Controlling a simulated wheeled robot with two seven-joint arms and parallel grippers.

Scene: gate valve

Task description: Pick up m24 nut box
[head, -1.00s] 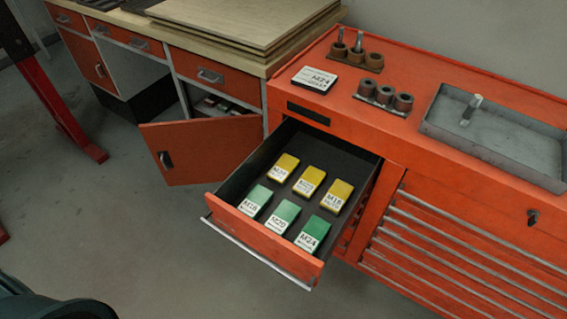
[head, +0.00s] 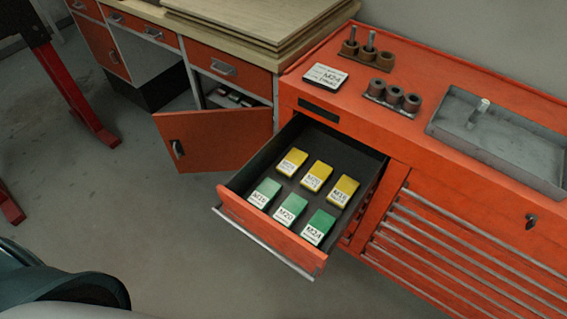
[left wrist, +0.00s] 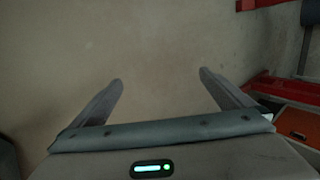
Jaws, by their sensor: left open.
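The M24 box (head: 318,227) is green with a white label reading M24. It lies in the open drawer (head: 262,234) at the front right of two rows of small boxes. My left gripper (left wrist: 161,77) is open and empty in the left wrist view, with bare floor beyond its fingers. The box does not show in that view. No gripper shows in the head view, only a dark part of my arm at the lower left. My right gripper is in neither view.
Green boxes (head: 290,207) and yellow boxes (head: 317,176) share the drawer. A white M24 card (head: 325,76) lies on the red cabinet top, near ring holders (head: 391,96) and a grey tray (head: 465,135). A cabinet door (head: 213,139) stands open left of the drawer.

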